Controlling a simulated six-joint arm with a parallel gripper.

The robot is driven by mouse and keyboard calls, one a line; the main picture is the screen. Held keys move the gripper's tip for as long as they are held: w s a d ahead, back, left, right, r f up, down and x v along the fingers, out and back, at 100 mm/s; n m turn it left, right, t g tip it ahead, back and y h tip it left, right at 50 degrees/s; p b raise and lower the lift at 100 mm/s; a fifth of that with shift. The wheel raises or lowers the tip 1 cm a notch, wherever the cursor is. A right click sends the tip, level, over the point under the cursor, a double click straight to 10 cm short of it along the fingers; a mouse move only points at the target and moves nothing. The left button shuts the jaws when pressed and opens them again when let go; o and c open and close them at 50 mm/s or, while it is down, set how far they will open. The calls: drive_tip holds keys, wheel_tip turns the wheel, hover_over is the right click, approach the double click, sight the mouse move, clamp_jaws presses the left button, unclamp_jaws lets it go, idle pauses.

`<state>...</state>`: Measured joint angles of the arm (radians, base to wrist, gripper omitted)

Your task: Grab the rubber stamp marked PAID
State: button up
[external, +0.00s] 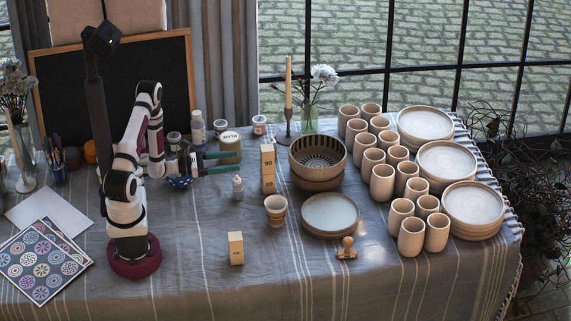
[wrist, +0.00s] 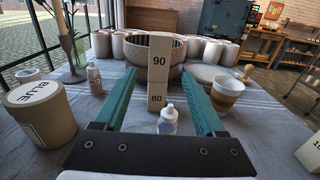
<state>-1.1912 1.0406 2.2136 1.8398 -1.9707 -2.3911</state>
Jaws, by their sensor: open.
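A small wooden stamp with a round knob handle (external: 346,249) stands on the cloth just in front of the plate stack, right of the middle. Its marking is too small to read. A small wooden knob shape, likely the same stamp, shows at the far right in the wrist view (wrist: 248,60). My gripper (external: 238,162) is open and empty, its green fingers level and pointing right, well left of and behind the stamp. In the wrist view, my gripper (wrist: 160,76) frames wooden blocks marked 90 and 80 (wrist: 158,82) and a small white-capped bottle (wrist: 167,120).
A plate stack (external: 330,213), a striped cup (external: 276,210) and a patterned bowl (external: 317,160) stand near the stamp. Several cups (external: 382,183) fill the right side. A wooden block (external: 236,248) stands at the front. The cloth between that block and the stamp is clear.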

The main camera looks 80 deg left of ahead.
sight(348, 247)
wheel_tip(348, 247, up, 5)
drive_tip(key=w+d+m+g+h, duration=0.1)
drive_tip(key=w+d+m, duration=0.3)
drive_tip(key=m, duration=0.2)
drive_tip(key=w+d+m+g+h, duration=0.1)
drive_tip(key=w+d+m, duration=0.3)
drive_tip(key=m, duration=0.3)
drive_tip(key=w+d+f+m+g+h, duration=0.1)
drive_tip(key=w+d+m, duration=0.4)
drive_tip(key=m, duration=0.2)
drive_tip(key=shift+w+h, duration=0.25)
drive_tip(key=shift+h, duration=0.15)
drive_tip(key=w+d+r+m+g+h, duration=0.1)
drive_tip(key=w+d+m, duration=0.2)
drive_tip(key=d+m, duration=0.6)
drive_tip(key=w+d+m+g+h, duration=0.1)
drive_tip(key=w+d+m, duration=0.2)
drive_tip(key=d+m, duration=0.55)
wheel_tip(348, 247, down, 8)
drive_tip(key=a, duration=0.1)
drive_tip(key=shift+y, duration=0.4)
drive_tip(key=x, duration=0.9)
drive_tip(key=shift+w+d+f, duration=0.15)
drive_tip(key=shift+w, duration=0.15)
drive_tip(key=x, duration=0.6)
drive_tip(key=shift+s+d+f, duration=0.15)
drive_tip(key=shift+d+f, duration=0.05)
clamp_jaws()
